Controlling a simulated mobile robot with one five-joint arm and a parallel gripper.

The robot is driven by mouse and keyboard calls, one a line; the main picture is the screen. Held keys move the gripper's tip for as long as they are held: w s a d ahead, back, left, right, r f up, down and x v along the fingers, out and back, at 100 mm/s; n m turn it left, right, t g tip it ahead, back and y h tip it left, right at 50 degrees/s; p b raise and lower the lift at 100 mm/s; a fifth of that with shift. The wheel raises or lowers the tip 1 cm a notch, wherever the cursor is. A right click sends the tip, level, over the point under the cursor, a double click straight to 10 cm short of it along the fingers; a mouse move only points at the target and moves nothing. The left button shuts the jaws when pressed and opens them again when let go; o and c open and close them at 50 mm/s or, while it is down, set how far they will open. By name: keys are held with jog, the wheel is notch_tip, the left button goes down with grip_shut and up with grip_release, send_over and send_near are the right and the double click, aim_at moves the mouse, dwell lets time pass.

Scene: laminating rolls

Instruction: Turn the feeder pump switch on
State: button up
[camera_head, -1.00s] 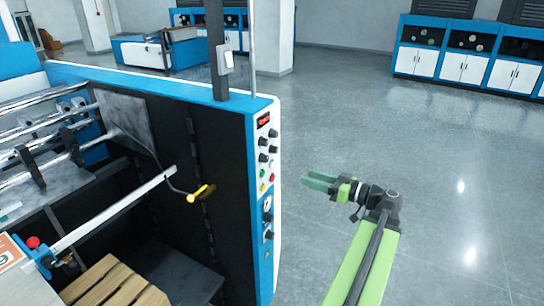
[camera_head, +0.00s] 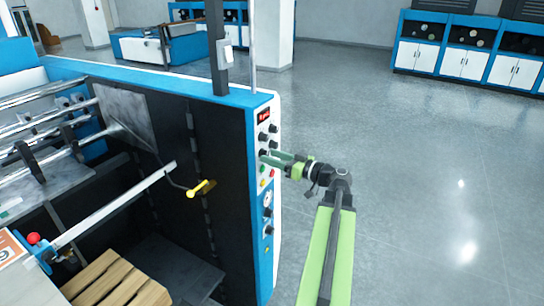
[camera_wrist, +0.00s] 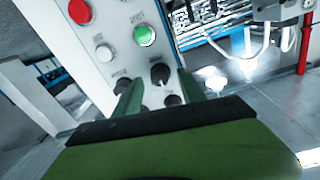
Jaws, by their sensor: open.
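The control panel (camera_head: 265,185) on the end of the machine carries several black rotary knobs, one of them at its upper part (camera_head: 264,138). In the wrist view the white panel (camera_wrist: 110,25) shows one black knob (camera_wrist: 160,73) between my fingertips, with others beside and behind them. The labels are too blurred to read, so I cannot tell which knob is the feeder pump switch. My gripper (camera_head: 270,158) is open at the panel face, just below the upper knobs. In the wrist view its green fingers (camera_wrist: 160,86) stand apart around that knob; contact cannot be told.
A green button (camera_wrist: 144,35), a red button (camera_wrist: 80,11) and a white button (camera_wrist: 104,53) are near the fingers. A yellow-handled lever (camera_head: 201,188) projects from the machine's dark side. Open floor (camera_head: 420,180) lies to the right.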

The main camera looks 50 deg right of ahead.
jog(key=shift+w+a, duration=0.1)
jog(key=shift+w, duration=0.5)
